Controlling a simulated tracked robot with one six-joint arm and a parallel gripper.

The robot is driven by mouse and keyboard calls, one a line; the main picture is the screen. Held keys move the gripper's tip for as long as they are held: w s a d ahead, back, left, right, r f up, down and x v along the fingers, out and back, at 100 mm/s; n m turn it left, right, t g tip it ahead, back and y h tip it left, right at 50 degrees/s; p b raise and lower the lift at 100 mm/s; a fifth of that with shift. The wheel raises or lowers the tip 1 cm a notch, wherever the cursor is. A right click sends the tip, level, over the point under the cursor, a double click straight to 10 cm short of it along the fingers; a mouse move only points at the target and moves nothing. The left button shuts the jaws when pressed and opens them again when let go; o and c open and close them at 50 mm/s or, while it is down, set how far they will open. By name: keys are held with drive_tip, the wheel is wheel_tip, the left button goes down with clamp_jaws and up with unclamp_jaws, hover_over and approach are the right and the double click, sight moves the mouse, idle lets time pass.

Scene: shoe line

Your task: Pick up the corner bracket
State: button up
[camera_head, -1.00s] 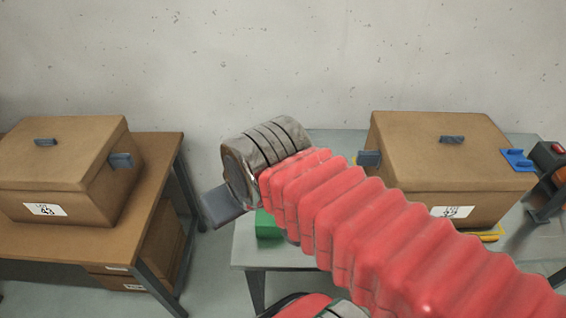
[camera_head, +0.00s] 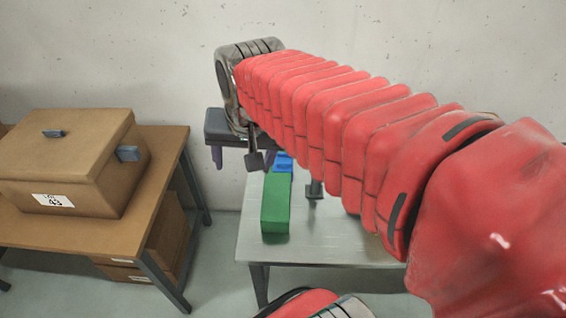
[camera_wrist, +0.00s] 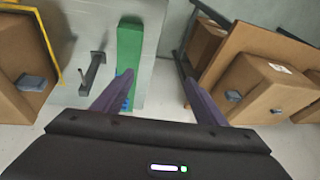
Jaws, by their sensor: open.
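My gripper (camera_wrist: 158,78) is open and empty, its two fingers wide apart in the wrist view. In the head view my gripper (camera_head: 236,160) hangs at the table's left back edge, partly behind my arm. A small blue part (camera_head: 283,162) lies at the back end of a green block on the grey table. It also shows in the wrist view (camera_wrist: 126,105), partly covered by the left finger. A dark upright metal part with a foot (camera_wrist: 92,73) stands on the table beside the green block. I cannot tell for certain which part is the corner bracket.
The long green block (camera_head: 275,205) lies on the grey table (camera_head: 340,245). A brown box (camera_wrist: 28,60) with a yellow edge stands close by. Another box (camera_head: 70,165) sits on a wooden table at left, with a floor gap between the tables.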

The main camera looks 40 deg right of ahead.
drive_tip(key=w+d+m+g, duration=0.1)
drive_tip(key=w+d+m, duration=0.4)
drive_tip(key=w, duration=0.1)
drive_tip(key=m+g, duration=0.3)
drive_tip(key=m, duration=1.1)
hover_over(285, 162)
wheel_tip(285, 162, down, 10)
drive_tip(key=shift+w+y, duration=0.25)
drive_tip(key=shift+y, duration=0.05)
drive_tip(key=shift+f, duration=0.1)
wheel_tip(285, 162, down, 8)
drive_tip(key=shift+f, duration=0.25)
drive_tip(key=shift+s+f, duration=0.15)
drive_tip(key=shift+f, duration=2.45)
